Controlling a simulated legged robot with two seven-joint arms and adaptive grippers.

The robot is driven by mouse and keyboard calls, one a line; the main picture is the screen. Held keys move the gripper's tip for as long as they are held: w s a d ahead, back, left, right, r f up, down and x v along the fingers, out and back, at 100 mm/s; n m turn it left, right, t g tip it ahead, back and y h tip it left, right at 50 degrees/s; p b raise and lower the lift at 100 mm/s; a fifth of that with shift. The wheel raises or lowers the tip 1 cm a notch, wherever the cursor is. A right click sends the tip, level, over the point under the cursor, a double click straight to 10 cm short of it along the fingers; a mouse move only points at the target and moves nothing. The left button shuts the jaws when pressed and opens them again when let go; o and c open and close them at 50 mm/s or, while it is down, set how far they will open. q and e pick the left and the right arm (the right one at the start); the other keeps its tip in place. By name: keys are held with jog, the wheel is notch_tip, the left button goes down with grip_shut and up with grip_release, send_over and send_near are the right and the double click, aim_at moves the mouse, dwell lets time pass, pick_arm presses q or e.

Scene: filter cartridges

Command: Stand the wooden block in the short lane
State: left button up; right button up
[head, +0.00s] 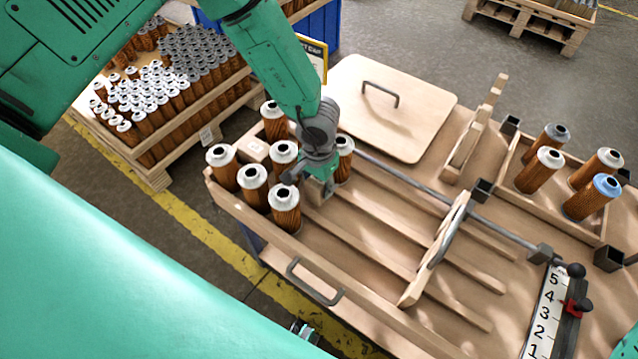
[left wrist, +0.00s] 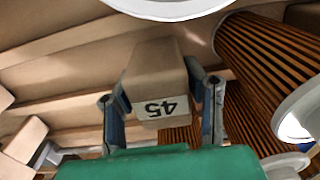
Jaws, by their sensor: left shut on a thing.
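My left gripper (head: 320,192) points down into the lane tray (head: 385,225), at its left end among the filter cartridges. In the left wrist view its two fingers (left wrist: 160,98) are shut on the wooden block (left wrist: 155,75), one on each side. The block is beige with a white label reading 45, upside down in that view. In the head view the gripper mostly hides the block. I cannot tell whether it touches the tray floor. Wooden strips divide the tray into lanes; which is the short one is not clear. My right gripper is not in view.
Several orange cartridges (head: 285,207) stand close around the gripper. A wooden crossbar (head: 434,250) on a metal rod spans the lanes. A lid with a handle (head: 390,105) lies behind. A box with cartridges (head: 540,170) and a number scale (head: 545,310) are at right. The lanes' middle is clear.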

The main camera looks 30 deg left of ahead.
pick_arm(q)
jog(key=shift+f, duration=0.25)
jog(key=shift+f+b, duration=0.5)
jog(key=shift+f, duration=0.4)
jog(key=o, duration=1.3)
jog(key=shift+r, duration=0.1)
jog(key=shift+r, duration=0.4)
notch_tip(320, 180, up, 11)
jog(key=shift+r, duration=0.1)
